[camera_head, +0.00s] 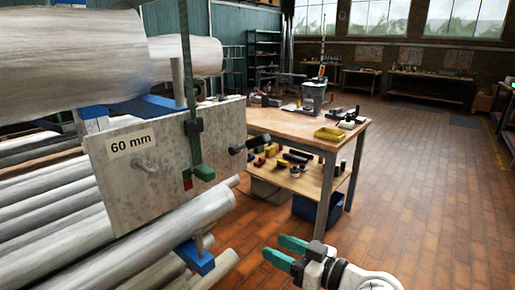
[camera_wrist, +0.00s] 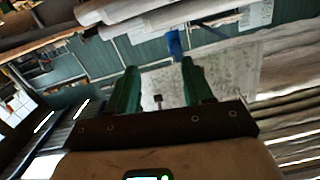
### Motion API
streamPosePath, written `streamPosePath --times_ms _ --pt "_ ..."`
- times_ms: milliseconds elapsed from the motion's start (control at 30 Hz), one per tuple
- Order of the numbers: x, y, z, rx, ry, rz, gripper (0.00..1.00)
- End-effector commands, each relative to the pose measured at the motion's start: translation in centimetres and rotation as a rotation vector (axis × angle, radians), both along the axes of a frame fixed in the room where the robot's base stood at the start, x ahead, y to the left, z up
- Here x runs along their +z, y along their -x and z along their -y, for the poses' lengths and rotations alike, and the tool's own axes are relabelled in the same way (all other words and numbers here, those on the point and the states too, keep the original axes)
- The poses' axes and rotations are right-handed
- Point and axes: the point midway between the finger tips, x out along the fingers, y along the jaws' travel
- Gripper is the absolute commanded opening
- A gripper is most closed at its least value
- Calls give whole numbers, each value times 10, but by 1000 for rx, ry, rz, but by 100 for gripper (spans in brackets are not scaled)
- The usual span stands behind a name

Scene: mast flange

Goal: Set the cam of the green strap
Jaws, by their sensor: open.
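The green strap (camera_head: 186,60) hangs down in front of a grey plate (camera_head: 115,195) labelled "60 mm". A dark buckle (camera_head: 194,127) sits on the strap at the plate's upper edge. Below it is a green cam lever (camera_head: 204,172) with a small red patch beside it. My gripper (camera_head: 273,247) is low and to the right of the plate, apart from the strap and lever, with its green fingers spread and nothing between them. In the wrist view my gripper (camera_wrist: 160,66) is open, with the grey plate (camera_wrist: 228,78) beyond it. I cannot make out the strap or lever there.
A black-knobbed pin (camera_head: 250,144) sticks out at the plate's right edge. Large metal tubes (camera_head: 70,60) lie above and below the plate on a rack with blue pads. A wooden workbench (camera_head: 290,125) stands behind. The brick floor (camera_head: 420,190) at right is clear.

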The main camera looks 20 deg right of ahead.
Motion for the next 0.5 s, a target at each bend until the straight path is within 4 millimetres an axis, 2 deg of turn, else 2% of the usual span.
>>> streamPosePath --times_ms 33,100,200,300,500 --pt "48 -17 10 -8 -31 119 51" --pt "95 -30 19 -16 -71 251 51" --pt "142 -39 30 -30 -116 382 51" --pt "166 -43 38 -41 -141 448 51" --pt "180 -54 33 -43 -151 471 51"
